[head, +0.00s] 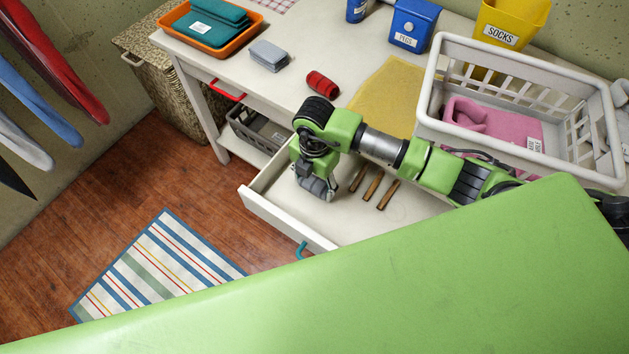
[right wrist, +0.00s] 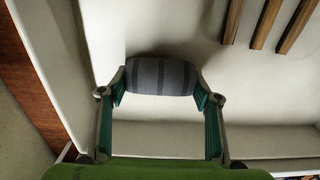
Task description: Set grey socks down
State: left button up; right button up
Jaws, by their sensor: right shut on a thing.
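My right gripper (head: 318,188) reaches down into the open drawer (head: 285,222) of the white table. In the right wrist view my right gripper (right wrist: 160,92) is shut on the grey socks (right wrist: 161,75), a dark grey striped roll held crosswise between its fingertips. The pale drawer floor (right wrist: 185,30) is right behind the roll; whether the roll touches it I cannot tell. In the head view the socks are mostly hidden by the gripper. My left gripper is not in view.
Three wooden strips (head: 373,188) lie in the drawer right of the gripper. On the tabletop are a red roll (head: 322,84), a grey folded stack (head: 268,55), an orange tray (head: 205,48), a yellow cloth (head: 385,84), a yellow bin (head: 503,34) and a white basket (head: 432,95).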

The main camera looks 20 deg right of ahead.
aim_at(315, 181)
jog(key=shift+f, duration=0.15)
jog(key=o, duration=1.1)
notch_tip(315, 181, up, 12)
jog(key=b, duration=0.1)
jog(key=shift+r, duration=0.2)
